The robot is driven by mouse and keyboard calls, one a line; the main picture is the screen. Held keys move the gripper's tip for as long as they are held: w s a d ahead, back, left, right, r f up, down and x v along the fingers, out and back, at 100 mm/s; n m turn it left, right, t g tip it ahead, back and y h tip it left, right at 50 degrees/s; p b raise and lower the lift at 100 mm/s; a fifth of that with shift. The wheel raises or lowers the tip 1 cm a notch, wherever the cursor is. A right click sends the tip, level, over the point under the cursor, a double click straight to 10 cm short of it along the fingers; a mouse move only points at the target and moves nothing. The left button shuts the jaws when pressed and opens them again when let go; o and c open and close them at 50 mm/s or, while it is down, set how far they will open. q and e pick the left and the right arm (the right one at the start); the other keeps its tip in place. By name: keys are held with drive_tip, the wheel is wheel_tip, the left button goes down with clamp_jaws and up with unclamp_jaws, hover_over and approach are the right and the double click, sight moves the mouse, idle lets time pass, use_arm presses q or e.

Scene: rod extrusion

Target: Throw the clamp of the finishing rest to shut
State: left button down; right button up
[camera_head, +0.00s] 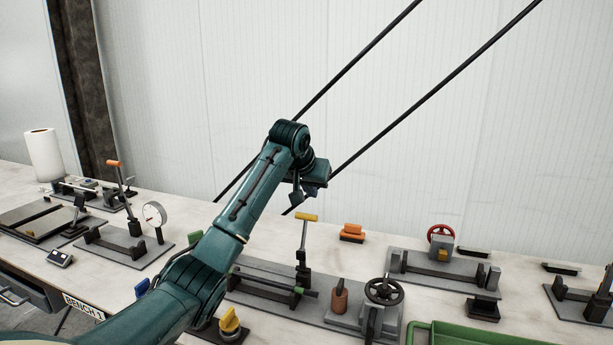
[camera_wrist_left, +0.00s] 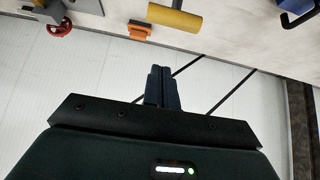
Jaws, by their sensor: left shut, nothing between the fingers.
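A toggle clamp with a yellow handle (camera_head: 306,217) stands with its lever nearly upright on a grey fixture plate (camera_head: 255,303) in the middle of the bench. No label shows whether this is the finishing rest. The yellow handle also shows at the top of the left wrist view (camera_wrist_left: 174,20). My left gripper (camera_head: 311,191) is just above this handle in the head view. Its fingers (camera_wrist_left: 161,72) are pressed together and empty, with a visible gap between their tips and the handle. My left arm hides part of the bench. My right gripper is not in view.
A second lever with an orange handle (camera_head: 115,163) stands on the left fixture beside a dial gauge (camera_head: 154,214). An orange block (camera_head: 352,232) sits behind the middle fixture. A black handwheel (camera_head: 384,291), a red handwheel (camera_head: 441,234) and a green tray (camera_head: 470,334) are to the right.

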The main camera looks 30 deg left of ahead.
use_arm(q)
drive_tip(key=shift+s+d+f+p, duration=0.15)
drive_tip(key=shift+s+f+p, duration=0.15)
drive_tip(key=shift+s+f, duration=0.4)
drive_tip(key=shift+s+d+f+p, duration=0.1)
drive_tip(key=shift+s+f+p, duration=0.15)
drive_tip(key=shift+s+f, duration=0.4)
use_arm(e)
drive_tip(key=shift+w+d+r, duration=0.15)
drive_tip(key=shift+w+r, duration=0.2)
use_arm(q)
drive_tip(key=shift+w+f, duration=0.15)
drive_tip(key=shift+f, duration=0.05)
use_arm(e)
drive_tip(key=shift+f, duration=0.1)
